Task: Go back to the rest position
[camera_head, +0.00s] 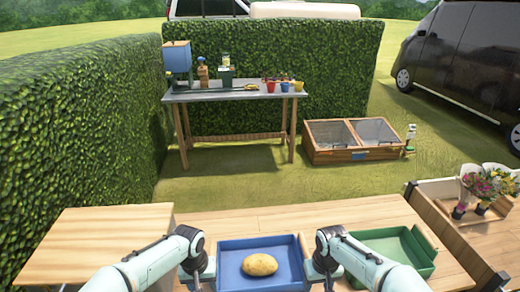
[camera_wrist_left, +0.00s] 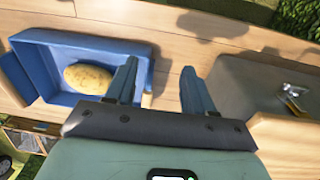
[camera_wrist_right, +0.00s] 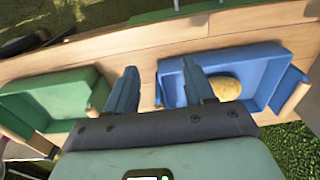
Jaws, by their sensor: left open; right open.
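My left gripper (camera_wrist_left: 159,88) is open and empty, its two fingers apart above the wooden table, to the left of the blue tray (camera_head: 288,246) in the head view. My right gripper (camera_wrist_right: 162,88) is open and empty, between the blue tray (camera_wrist_right: 262,62) and the green tray (camera_wrist_right: 52,92). In the head view both gripper tips are partly hidden by my own arms. A yellow potato (camera_head: 259,264) lies in the blue tray and also shows in the left wrist view (camera_wrist_left: 88,76).
The wooden table (camera_head: 230,218) has bare room behind the trays. The green tray (camera_head: 395,240) looks empty. A wooden box (camera_head: 95,240) stands at the left. A workbench (camera_head: 232,95), cold frame (camera_head: 352,155) and hedge (camera_head: 80,130) are further back.

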